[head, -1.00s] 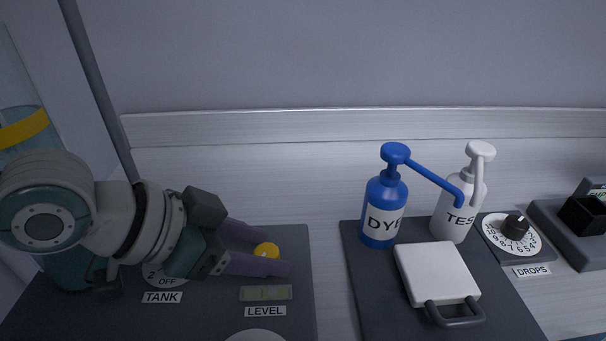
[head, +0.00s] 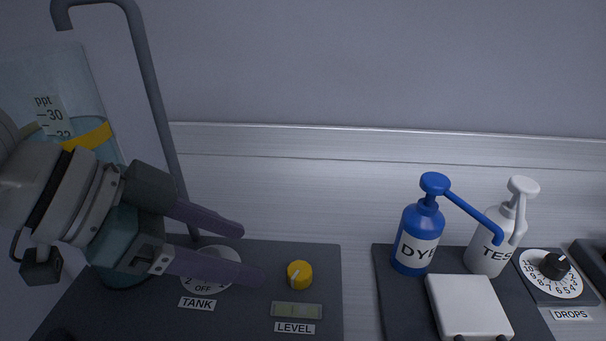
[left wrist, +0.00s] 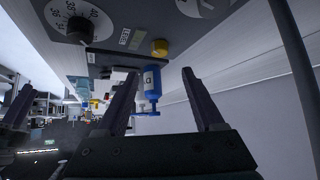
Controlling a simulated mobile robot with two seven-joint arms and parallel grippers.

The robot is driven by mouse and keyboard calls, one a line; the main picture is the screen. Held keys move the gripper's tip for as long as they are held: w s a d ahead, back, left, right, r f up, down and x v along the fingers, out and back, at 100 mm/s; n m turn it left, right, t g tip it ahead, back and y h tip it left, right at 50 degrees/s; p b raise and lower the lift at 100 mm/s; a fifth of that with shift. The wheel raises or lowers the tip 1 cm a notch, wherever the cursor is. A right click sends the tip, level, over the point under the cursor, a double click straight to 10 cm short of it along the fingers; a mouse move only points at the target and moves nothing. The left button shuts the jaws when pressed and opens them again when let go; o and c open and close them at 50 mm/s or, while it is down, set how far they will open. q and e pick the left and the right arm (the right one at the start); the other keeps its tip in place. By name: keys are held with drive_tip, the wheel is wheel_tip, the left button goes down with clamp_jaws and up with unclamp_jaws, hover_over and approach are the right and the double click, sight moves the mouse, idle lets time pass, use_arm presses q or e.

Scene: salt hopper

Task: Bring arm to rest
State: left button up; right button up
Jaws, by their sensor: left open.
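My left gripper (head: 240,250) is open and empty, held above the dark panel at the left in the head view. Its two purple fingers point right and stand apart, and it hides part of the TANK dial (head: 207,283). The yellow knob (head: 299,274) is to the right of the fingertips, apart from them. In the left wrist view the open fingers (left wrist: 155,85) have the blue DYE bottle (left wrist: 152,82) in the background between them. The yellow knob also shows there (left wrist: 160,47).
A clear tank (head: 60,85) with a ppt scale stands behind my left arm, beside a tall grey pipe (head: 150,85). The blue DYE bottle (head: 416,238), white TEST bottle (head: 489,245), white lidded box (head: 468,306) and DROPS dial (head: 551,270) are at the right.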

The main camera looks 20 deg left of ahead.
use_arm(q)
drive_tip(key=shift+s+r, duration=0.1)
idle(0.4)
drive_tip(key=s+d+r+p, duration=0.2)
drive_tip(key=s+d, duration=0.3)
drive_tip(key=d, duration=0.3)
drive_tip(key=s+a+n+g+y+p, duration=0.35)
drive_tip(key=s+a+n+y, duration=0.3)
drive_tip(key=s+a, duration=0.35)
wheel_tip(320, 180, up, 37)
drive_tip(key=p, duration=3.6)
drive_tip(key=shift+w+d+t+p, duration=0.15)
drive_tip(key=shift+w+t+p, duration=0.2)
drive_tip(key=shift+f+h, duration=0.1)
drive_tip(key=shift+h, duration=0.15)
